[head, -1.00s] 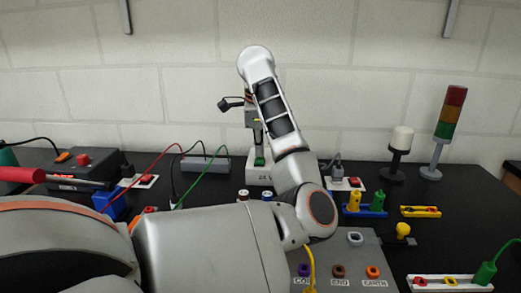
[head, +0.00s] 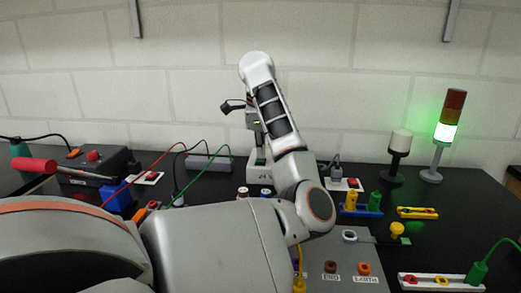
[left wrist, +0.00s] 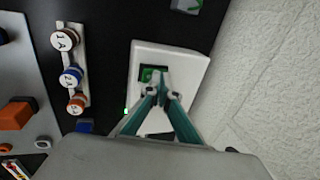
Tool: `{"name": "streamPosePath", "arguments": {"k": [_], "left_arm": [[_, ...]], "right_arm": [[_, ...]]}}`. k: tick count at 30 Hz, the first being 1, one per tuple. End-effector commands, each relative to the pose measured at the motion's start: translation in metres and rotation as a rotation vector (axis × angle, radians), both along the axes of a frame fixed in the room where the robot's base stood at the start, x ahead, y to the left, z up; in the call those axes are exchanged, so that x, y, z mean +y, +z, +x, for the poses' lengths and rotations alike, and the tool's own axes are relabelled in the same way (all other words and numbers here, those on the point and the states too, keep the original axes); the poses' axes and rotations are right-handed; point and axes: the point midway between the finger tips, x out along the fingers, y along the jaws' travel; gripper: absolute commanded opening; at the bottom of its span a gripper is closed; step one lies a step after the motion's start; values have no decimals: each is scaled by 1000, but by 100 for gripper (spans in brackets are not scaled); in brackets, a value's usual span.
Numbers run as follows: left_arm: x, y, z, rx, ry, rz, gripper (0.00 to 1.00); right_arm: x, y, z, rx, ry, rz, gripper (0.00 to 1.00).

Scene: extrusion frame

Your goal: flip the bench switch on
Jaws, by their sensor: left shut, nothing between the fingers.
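The bench switch is a white box with a green rocker (left wrist: 150,74) in the left wrist view. In the head view its white housing (head: 255,174) stands at the back of the bench, partly hidden by my left arm. My left gripper (left wrist: 160,82) is shut and empty, with its teal fingertips at the rocker. They seem to touch it, and they cover part of it. In the head view the gripper (head: 260,148) points down over the switch. The stack light (head: 446,132) at the back right glows green in its lowest section. My right gripper is not in view.
A grey socket panel (head: 345,268) lies in front, partly behind my arm. A white beacon (head: 400,142), a yellow block (head: 417,213) and a white strip with a green plug (head: 478,272) are at the right. A grey power strip (head: 207,162) and cables lie left of the switch.

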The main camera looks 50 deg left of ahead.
Motion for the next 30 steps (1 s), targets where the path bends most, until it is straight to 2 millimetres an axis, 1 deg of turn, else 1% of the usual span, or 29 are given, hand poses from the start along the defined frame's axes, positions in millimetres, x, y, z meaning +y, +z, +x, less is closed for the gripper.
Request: {"name": "streamPosePath", "arguments": {"k": [3, 7, 19, 22, 24, 26, 27, 29, 30], "left_arm": [[-3, 3, -4, -2, 1, 0, 0], [-5, 2, -6, 0, 0, 0, 0], [-5, 0, -6, 1, 0, 0, 0], [-5, 0, -6, 1, 0, 0, 0], [-5, 22, -10, -8, -1, -1, 0], [-4, 36, -12, -11, 0, 0, 0], [-4, 45, -14, -13, 2, -1, 0], [-4, 56, -17, -11, 2, -1, 0], [-4, 62, -15, -10, 2, 1, 0]], "right_arm": [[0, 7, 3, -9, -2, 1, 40], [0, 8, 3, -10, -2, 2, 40], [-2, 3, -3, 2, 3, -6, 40], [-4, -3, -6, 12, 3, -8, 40], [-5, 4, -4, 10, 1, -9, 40], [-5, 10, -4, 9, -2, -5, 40], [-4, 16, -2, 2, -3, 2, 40], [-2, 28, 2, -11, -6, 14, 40], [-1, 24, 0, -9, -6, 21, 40]]}}
